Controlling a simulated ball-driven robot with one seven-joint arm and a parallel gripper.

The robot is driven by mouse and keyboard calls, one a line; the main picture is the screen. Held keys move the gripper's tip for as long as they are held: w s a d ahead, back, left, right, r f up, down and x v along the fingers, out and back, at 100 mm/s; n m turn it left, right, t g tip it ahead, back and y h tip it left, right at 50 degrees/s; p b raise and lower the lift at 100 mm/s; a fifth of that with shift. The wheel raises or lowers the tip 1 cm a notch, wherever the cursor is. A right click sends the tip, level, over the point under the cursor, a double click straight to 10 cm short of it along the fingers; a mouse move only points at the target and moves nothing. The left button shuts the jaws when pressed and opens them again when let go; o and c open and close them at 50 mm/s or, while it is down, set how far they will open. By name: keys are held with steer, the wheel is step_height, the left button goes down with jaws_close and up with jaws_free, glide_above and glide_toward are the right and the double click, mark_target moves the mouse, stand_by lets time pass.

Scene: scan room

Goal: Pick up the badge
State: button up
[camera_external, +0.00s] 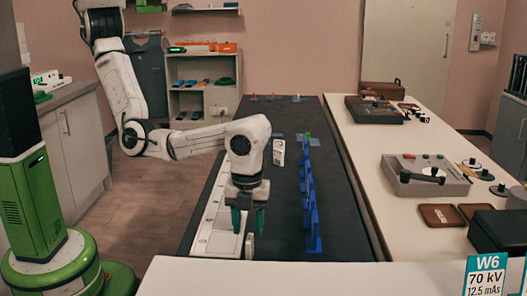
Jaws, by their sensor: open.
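My gripper (248,222) points down over the near left part of the dark table, with its two teal fingers apart and nothing seen between them. A small white upright piece (250,247) stands just below and in front of the right finger; contact cannot be told. A white card-like tag with dark marks (279,152) stands farther back on the dark table, right of my wrist. Either could be the badge; the view is too small to tell which.
A row of blue upright holders (309,200) runs along the dark table (285,215) right of my gripper. A long white strip with marks (208,222) lies to its left. A white counter (365,150) on the right bears grey devices and brown trays.

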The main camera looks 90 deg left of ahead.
mark_target(249, 238)
steer(key=shift+w+f, duration=0.1)
steer(key=shift+f, duration=2.15)
jaws_close()
